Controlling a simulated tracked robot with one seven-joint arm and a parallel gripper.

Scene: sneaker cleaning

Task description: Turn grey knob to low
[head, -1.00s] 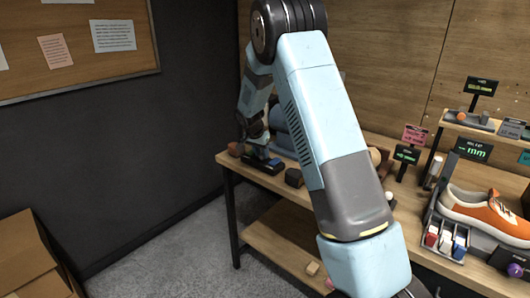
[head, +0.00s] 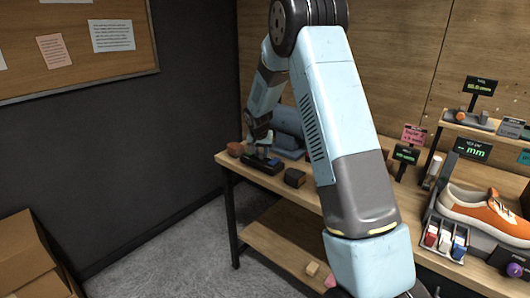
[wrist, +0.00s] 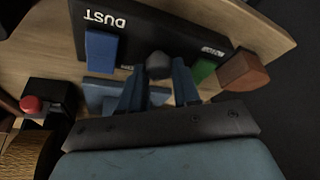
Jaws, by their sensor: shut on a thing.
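The grey knob (wrist: 158,65) is a dark, rounded, faceted piece on a black panel (wrist: 150,32) marked "DUST", seen upside down in the wrist view. My gripper (wrist: 158,80) has its two blue fingers on either side of the knob and is shut on it. The exact finger contact and the knob's pointer are too dark to make out. In the head view my gripper (head: 262,146) reaches down onto the panel (head: 262,166) at the left end of the bench. The knob itself is hidden there.
A red button (wrist: 32,104) stands on a black box nearby. The orange sneaker (head: 485,210) rests far right on the bench.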

